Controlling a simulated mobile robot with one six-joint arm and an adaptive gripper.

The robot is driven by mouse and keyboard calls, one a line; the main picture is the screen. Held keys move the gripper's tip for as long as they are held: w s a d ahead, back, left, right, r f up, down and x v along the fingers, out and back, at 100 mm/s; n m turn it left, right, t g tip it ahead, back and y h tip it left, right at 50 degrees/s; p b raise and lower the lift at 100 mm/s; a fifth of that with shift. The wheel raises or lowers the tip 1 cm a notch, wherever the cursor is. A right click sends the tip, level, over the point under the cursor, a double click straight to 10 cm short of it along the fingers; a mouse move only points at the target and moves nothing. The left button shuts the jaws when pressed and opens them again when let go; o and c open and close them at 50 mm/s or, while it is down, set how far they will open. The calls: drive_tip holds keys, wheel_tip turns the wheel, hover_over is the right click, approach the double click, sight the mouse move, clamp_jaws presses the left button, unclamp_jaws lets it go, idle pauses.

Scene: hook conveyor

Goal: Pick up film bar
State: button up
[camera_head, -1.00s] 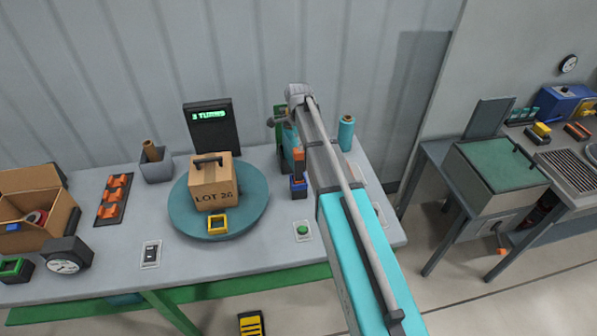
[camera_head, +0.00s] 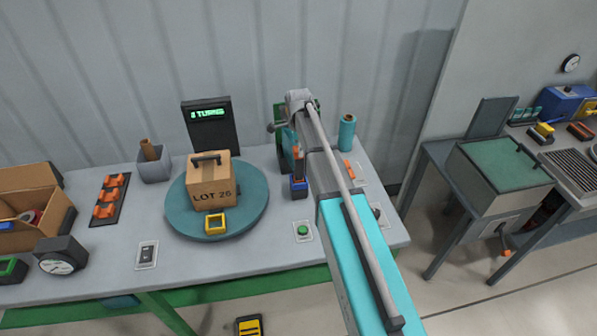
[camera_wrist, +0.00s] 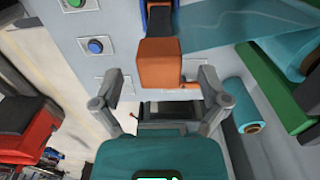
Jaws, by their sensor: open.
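An orange block, which looks like the film bar's grip (camera_wrist: 160,64), lies between the parted fingers of my gripper (camera_wrist: 161,80) in the wrist view, with a gap on each side. Teal film (camera_wrist: 225,22) stretches to the right behind it. In the head view the orange bar (camera_head: 298,172) stands upright over a blue holder (camera_head: 298,188) on the bench, close beside my arm. My gripper is open and empty; in the head view my arm mostly hides it.
A turntable (camera_head: 254,212) with the LOT 26 carton (camera_head: 211,184) stands to the left. A green button (camera_head: 303,231) is in front of the holder. A teal roll (camera_head: 347,132) stands at the back right. A display (camera_head: 209,126) stands behind.

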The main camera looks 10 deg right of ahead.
drive_tip(key=shift+f+b, duration=0.65)
drive_tip(key=shift+f, duration=0.25)
clamp_jaws()
drive_tip(key=shift+r, duration=0.2)
idle(0.4)
